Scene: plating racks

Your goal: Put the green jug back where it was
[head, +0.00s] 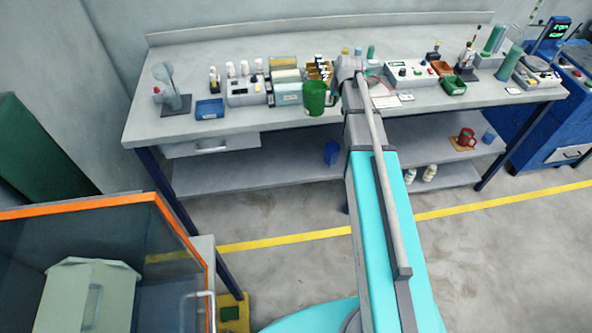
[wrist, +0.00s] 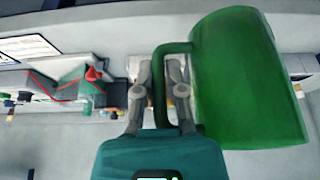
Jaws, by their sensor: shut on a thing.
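The green jug (head: 315,98) is at the front edge of the workbench (head: 230,127), near its middle, in the head view. In the wrist view the green jug (wrist: 245,80) fills the right side, with its handle to the left. My gripper (wrist: 168,92) is shut on the jug's handle. In the head view my arm reaches to the jug from the right, and the fingers are hidden. I cannot tell whether the jug touches the bench top or is held just above it.
A blue tray (head: 209,109) and a grey instrument (head: 245,92) stand left of the jug. A white control box (head: 410,73) and a small green bin (head: 453,86) stand to the right.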

